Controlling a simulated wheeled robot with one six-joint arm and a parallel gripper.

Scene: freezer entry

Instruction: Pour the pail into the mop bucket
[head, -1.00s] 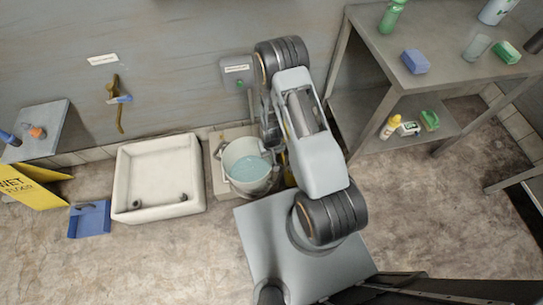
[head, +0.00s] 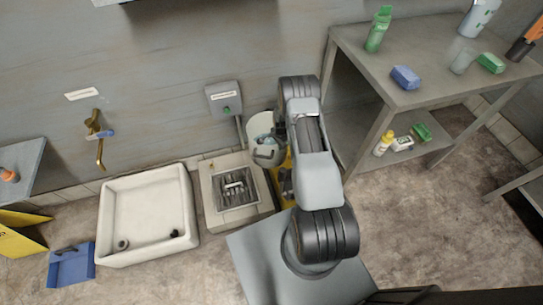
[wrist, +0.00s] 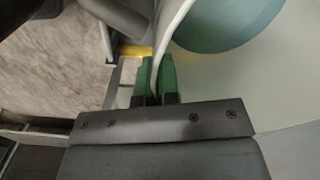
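The pale pail (head: 258,126) is lifted off the floor near the wall, beside my arm in the head view. Teal liquid shows in it in the wrist view (wrist: 225,22). My gripper (wrist: 155,78) has its green fingers closed on the pail's rim, one on each side of the wall. The yellow mop bucket (head: 282,181) stands below and just right of the pail, mostly hidden by my arm. I cannot tell how far the pail is tilted, and I see no stream of liquid.
A low stand with a dark grate (head: 237,190) is bare left of the mop bucket. A white basin (head: 148,215) is farther left. A metal shelf (head: 430,75) with bottles and sponges stands at right. A grey button box (head: 224,99) is on the wall behind.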

